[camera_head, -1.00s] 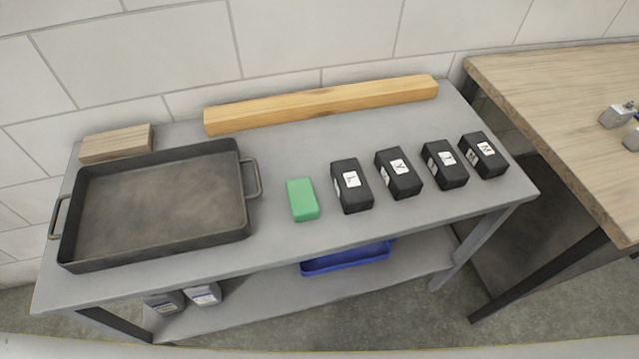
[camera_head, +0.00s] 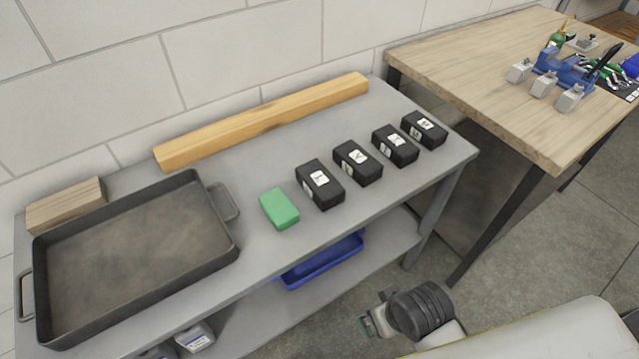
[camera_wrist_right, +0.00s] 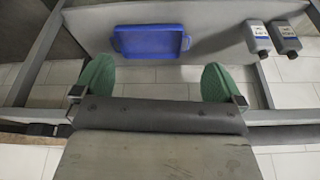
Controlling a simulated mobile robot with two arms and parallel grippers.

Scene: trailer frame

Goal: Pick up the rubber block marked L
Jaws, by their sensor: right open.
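Several black rubber blocks with white labels stand in a row on the grey table. The block nearest the green block carries a label that looks like L (camera_head: 320,186). The others are a block with a V-like label (camera_head: 358,164), one with an unclear label (camera_head: 396,147) and one that looks like M (camera_head: 425,131). My right gripper (camera_head: 368,324) is low in front of the table, well apart from the blocks. In the right wrist view its green fingertips (camera_wrist_right: 157,80) are wide apart with nothing between them. My left gripper is out of view.
A green block (camera_head: 280,209) lies left of the black row. A dark tray (camera_head: 130,255), a wooden beam (camera_head: 262,120) and a wood piece (camera_head: 66,205) share the grey table (camera_head: 240,180). A blue bin (camera_head: 322,262) is on the lower shelf. A wooden workbench (camera_head: 470,75) stands right.

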